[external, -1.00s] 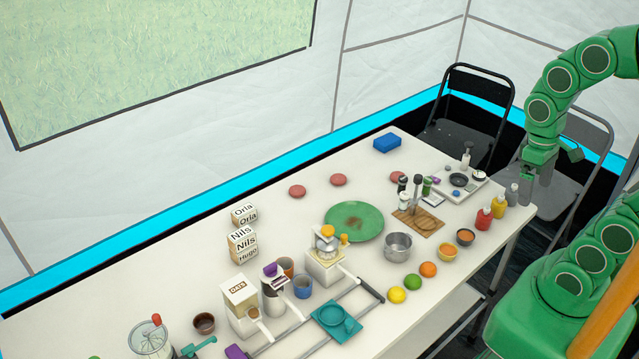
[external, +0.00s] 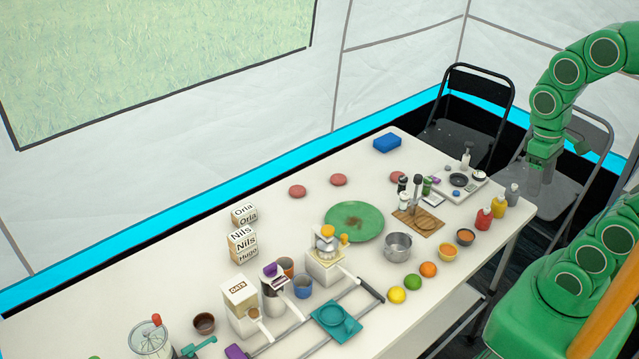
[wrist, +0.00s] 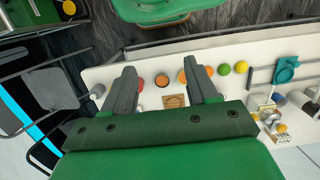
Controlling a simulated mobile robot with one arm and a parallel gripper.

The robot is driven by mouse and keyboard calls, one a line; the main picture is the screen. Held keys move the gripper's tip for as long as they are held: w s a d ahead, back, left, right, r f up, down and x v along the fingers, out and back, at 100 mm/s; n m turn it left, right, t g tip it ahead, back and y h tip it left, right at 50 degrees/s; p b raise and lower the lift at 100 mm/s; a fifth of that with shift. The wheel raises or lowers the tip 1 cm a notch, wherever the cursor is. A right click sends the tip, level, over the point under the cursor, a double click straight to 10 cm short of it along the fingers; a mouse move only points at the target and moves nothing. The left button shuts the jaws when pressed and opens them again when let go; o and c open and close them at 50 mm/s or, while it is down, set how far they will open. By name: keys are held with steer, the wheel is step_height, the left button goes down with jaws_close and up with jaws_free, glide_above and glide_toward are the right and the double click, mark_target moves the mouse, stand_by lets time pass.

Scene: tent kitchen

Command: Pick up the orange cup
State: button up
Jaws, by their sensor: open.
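My gripper (external: 541,180) hangs beyond the table's right end, far to the right of the cup. In the wrist view my gripper (wrist: 159,68) has its two fingers spread apart with nothing held between them.
The table (external: 150,263) is crowded. Folding chairs (external: 468,115) are at the far end.

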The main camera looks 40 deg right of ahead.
steer(key=w+a+r+m+g+y, duration=0.1)
steer(key=w+a+r+m+y, duration=0.3)
steer(key=w+a, duration=0.7)
steer(key=w+a+r+m+g+y, duration=0.15)
steer(key=w+a+r, duration=0.5)
steer(key=w, duration=0.65)
steer(key=w+a+f+m+g+y, duration=0.2)
steer(key=w+a+f+y, duration=0.15)
steer(key=w+a, duration=0.65)
steer(key=w+a+f+m+g+y, duration=0.2)
steer(key=w+a+f, duration=0.2)
steer(key=w+a, duration=0.6)
glide_toward(286, 258)
steer(key=shift+x, duration=1.2)
steer(key=shift+r+x, duration=0.15)
steer(key=shift+x, duration=1.75)
steer(key=shift+r+x, duration=0.1)
steer(key=shift+x, duration=1.85)
